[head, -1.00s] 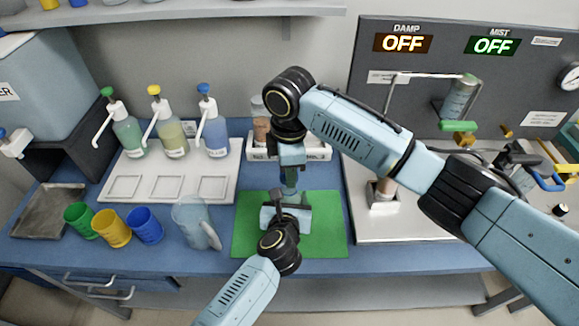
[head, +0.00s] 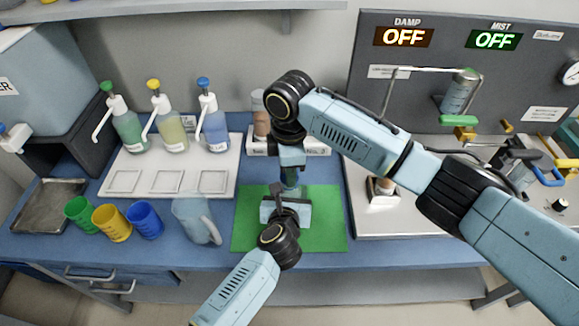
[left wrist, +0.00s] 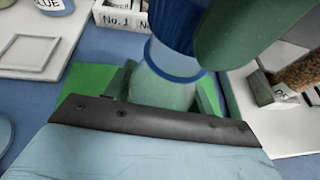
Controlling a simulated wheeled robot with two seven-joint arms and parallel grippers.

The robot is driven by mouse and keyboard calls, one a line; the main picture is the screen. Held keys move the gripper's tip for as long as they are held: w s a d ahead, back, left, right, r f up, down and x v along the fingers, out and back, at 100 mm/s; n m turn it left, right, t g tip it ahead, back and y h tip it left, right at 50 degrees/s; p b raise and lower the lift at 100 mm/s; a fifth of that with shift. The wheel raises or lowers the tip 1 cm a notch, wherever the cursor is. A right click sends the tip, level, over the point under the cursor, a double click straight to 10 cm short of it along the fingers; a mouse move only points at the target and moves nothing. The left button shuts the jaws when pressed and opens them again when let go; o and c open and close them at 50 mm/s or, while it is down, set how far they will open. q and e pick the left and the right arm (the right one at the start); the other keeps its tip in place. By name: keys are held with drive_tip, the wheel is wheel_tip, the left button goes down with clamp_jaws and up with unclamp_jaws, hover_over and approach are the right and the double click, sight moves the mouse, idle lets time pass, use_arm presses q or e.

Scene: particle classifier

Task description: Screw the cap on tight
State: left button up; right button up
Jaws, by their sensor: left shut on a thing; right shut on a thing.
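A clear container (left wrist: 160,90) with a blue cap (left wrist: 172,28) shows in the left wrist view, its lower part hidden by my gripper's dark edge. My left gripper (head: 287,204) is shut on the clear body over the green mat (head: 327,235), with a green finger on each side. My right gripper (head: 291,180) comes down from above and is shut on the blue cap; one green finger shows beside the cap in the left wrist view. The cap sits at the top of the container. In the head view the grippers hide most of both, and thread tightness cannot be seen.
A clear jug (head: 196,220) stands left of the mat, beside green, yellow and blue cups (head: 145,220). Pump bottles (head: 214,128) stand on a white tray (head: 225,175). A white rack (head: 318,147) is behind the mat; a panelled machine (head: 450,90) is at the right.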

drive_tip(key=shift+f, duration=0.55)
drive_tip(key=m, duration=0.7)
drive_tip(key=shift+a+m, duration=0.1)
drive_tip(key=shift+m, duration=0.2)
drive_tip(key=m, duration=0.6)
drive_tip(key=shift+s+m, duration=0.1)
drive_tip(key=shift+m, duration=0.2)
drive_tip(key=m, duration=1.1)
drive_tip(key=shift+a, duration=0.1)
drive_tip(key=m, duration=0.4)
